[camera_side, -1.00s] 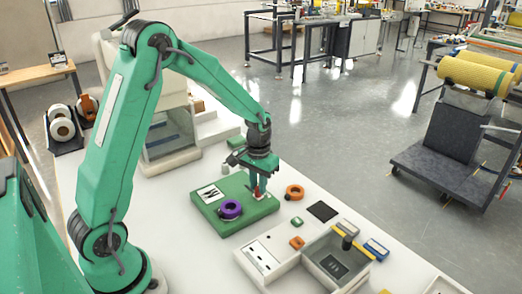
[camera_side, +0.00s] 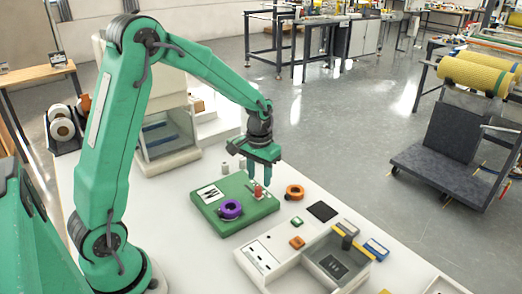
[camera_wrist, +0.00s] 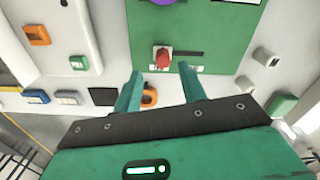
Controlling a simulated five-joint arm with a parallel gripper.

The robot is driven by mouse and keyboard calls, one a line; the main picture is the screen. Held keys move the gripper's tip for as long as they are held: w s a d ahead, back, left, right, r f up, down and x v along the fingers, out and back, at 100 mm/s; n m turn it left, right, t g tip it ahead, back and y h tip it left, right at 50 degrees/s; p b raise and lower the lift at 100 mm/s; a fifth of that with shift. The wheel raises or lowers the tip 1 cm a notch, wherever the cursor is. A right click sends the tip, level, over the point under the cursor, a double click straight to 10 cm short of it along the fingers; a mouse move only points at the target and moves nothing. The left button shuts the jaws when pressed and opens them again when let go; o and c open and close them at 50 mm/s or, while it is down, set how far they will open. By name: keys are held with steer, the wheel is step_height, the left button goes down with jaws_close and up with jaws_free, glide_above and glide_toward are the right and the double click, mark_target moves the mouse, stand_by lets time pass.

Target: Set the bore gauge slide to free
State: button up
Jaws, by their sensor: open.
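A green board (camera_side: 215,218) lies on the white bench and fills the top middle of the wrist view (camera_wrist: 215,35). A red knob (camera_side: 258,194), likely the bore gauge slide, stands near its far right edge. In the wrist view the red knob (camera_wrist: 164,58) is at the left end of a dark slot (camera_wrist: 190,53). Small white labels lie just below the slot, too small to read. My gripper (camera_side: 260,183) points down above the knob, fingers apart and empty. In the wrist view the gripper (camera_wrist: 160,70) has one finger on either side of the knob, not touching it.
A purple ring (camera_side: 230,209) and a white marked card (camera_side: 209,194) are on the board. An orange ring (camera_side: 295,191), a black pad (camera_side: 323,211) and an open bin (camera_side: 338,262) lie to the right. Small grey cylinders (camera_side: 226,167) stand behind the board.

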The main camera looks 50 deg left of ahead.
mark_target(259, 188)
step_height(259, 188, up, 4)
steer(key=shift+f, duration=0.1)
steer(key=shift+r, duration=0.25)
steer(key=shift+d+r, duration=0.1)
steer(key=shift+s+r, duration=0.15)
steer(key=s+d+r+m+t, duration=0.1)
steer(key=s+d+r+t, duration=0.1)
steer(key=s, duration=0.4)
steer(key=s+d+r+m+t, duration=0.1)
steer(key=s+d+r, duration=0.1)
steer(key=s+r, duration=0.3)
steer(key=s+d+r+m+t, duration=0.1)
steer(key=s+d+r+t, duration=0.1)
steer(key=s, duration=0.6)
step_height(259, 188, up, 2)
steer(key=shift+d+r+t, duration=0.1)
steer(key=shift+d+t, duration=0.2)
steer(key=shift+d, duration=0.15)
